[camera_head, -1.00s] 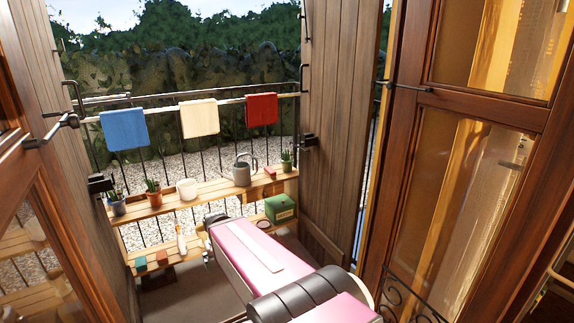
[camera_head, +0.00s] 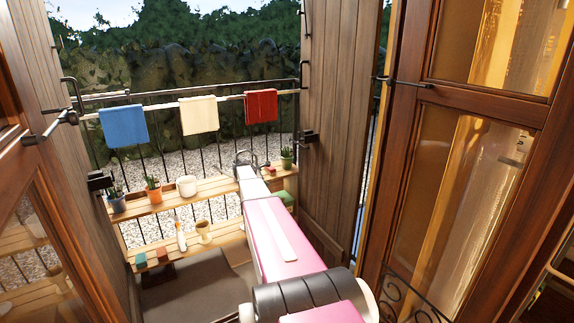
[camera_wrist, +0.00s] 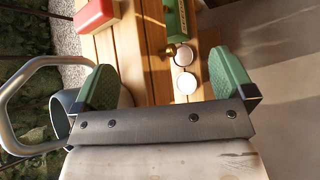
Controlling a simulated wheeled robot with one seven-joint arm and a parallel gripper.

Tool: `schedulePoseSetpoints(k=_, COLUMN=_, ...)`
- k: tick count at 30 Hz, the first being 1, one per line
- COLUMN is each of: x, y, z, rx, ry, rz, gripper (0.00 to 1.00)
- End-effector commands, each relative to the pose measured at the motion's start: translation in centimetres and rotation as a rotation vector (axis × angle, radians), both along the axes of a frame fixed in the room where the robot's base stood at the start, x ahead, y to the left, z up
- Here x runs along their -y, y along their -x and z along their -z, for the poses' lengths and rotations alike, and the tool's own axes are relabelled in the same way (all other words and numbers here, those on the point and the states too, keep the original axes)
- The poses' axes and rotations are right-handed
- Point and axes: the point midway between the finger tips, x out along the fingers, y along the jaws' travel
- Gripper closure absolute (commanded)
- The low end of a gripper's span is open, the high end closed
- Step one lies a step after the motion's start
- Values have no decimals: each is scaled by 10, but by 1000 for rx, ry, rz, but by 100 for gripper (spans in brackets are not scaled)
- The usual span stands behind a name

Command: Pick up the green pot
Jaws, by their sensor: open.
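The green pot (camera_head: 287,162), with a small plant in it, stands upright at the right end of the upper wooden shelf in the head view. I do not see it in the wrist view. My gripper is open and empty in the wrist view (camera_wrist: 163,80), its two green-padded fingers spread apart. The grey watering can (camera_wrist: 62,102) is beside and partly behind the left finger. In the head view my arm reaches toward the shelf left of the green pot and hides most of the can. My fingertips cannot be made out there.
A red box (camera_wrist: 97,14) and a green box (camera_wrist: 178,20) show in the wrist view, with two pale discs near the green box. A white pot (camera_head: 186,187), terracotta pot (camera_head: 153,190) and blue-grey pot (camera_head: 118,203) stand left. Shutters flank the opening.

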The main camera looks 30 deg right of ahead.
Motion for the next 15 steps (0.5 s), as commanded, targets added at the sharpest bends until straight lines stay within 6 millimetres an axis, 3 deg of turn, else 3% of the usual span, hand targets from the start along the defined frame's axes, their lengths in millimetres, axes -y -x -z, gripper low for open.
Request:
schedulePoseSetpoints(k=1, x=33, y=-36, z=-5, rx=-46, ry=71, rz=-49, gripper=0)
schedulePoseSetpoints(k=6, x=110, y=-96, z=-29, rx=-221, ry=296, rz=-204, gripper=0)
schedulePoseSetpoints(k=10, x=145, y=-120, z=-42, rx=-315, ry=404, rz=-271, gripper=0)
schedulePoseSetpoints(k=15, x=163, y=-129, z=-47, rx=-365, ry=453, rz=-301, gripper=0)
